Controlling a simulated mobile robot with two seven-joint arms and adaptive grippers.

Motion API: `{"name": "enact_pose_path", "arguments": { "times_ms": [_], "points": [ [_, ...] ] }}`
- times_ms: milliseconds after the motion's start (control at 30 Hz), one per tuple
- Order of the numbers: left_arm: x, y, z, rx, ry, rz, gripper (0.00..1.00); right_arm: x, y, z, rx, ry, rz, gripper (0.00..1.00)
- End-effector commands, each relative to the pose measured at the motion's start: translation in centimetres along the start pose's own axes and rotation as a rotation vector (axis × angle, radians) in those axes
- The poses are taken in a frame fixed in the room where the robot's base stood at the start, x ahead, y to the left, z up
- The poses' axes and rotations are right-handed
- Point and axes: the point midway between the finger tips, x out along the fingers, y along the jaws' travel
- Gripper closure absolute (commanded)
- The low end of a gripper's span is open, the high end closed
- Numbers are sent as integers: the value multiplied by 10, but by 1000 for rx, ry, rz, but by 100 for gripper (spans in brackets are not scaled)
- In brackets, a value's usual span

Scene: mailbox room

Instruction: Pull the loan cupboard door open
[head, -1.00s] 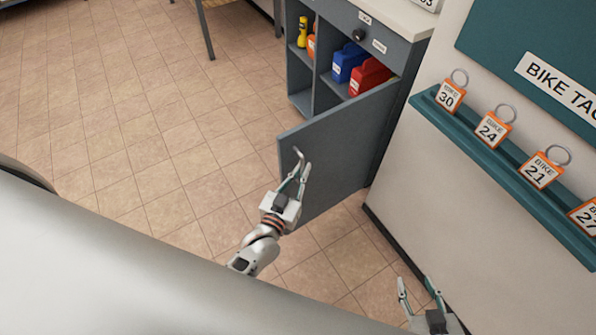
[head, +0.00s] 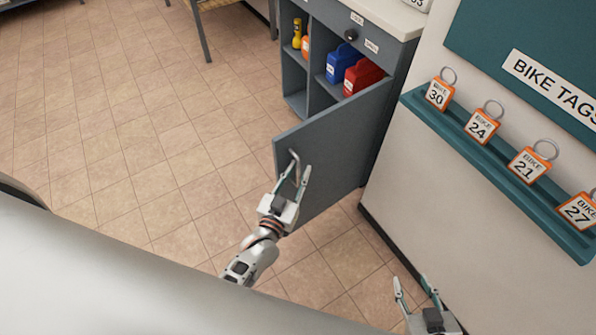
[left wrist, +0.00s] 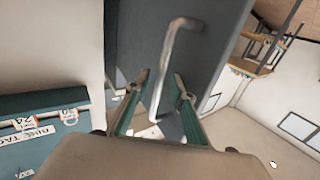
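The grey loan cupboard door (head: 335,150) stands swung wide open from the cupboard (head: 388,48), showing its shelves. Its bent metal bar handle (head: 294,158) is near the door's free edge and shows large in the left wrist view (left wrist: 172,60). My left gripper (head: 294,178) is at the handle. In the left wrist view its two green fingers (left wrist: 160,85) stand apart, with the bar between them and a gap visible. My right gripper (head: 416,283) is open and empty at the bottom of the head view, away from the door.
Blue (head: 340,63) and red (head: 363,76) cases and a yellow item (head: 297,34) sit inside the cupboard. A teal ledge (head: 490,160) with several bike tags runs along the wall at right. The tiled floor (head: 130,130) left of the door is clear.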

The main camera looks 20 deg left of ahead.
Motion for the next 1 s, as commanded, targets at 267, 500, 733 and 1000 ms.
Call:
{"name": "enact_pose_path", "arguments": {
  "times_ms": [267,500,733,1000],
  "points": [
    [0,0,-1,-1,2,0,76,1,0,-1,-1,2,-1,60],
    [-20,0,1,-1,-1,0,76,2,2,-4,-3,8,1,60],
    [-56,0,0,-1,0,0,76,2,2,-4,-2,7,2,60],
    [-75,0,0,-1,1,0,76,2,2,-4,-2,7,2,60]
  ]
}}
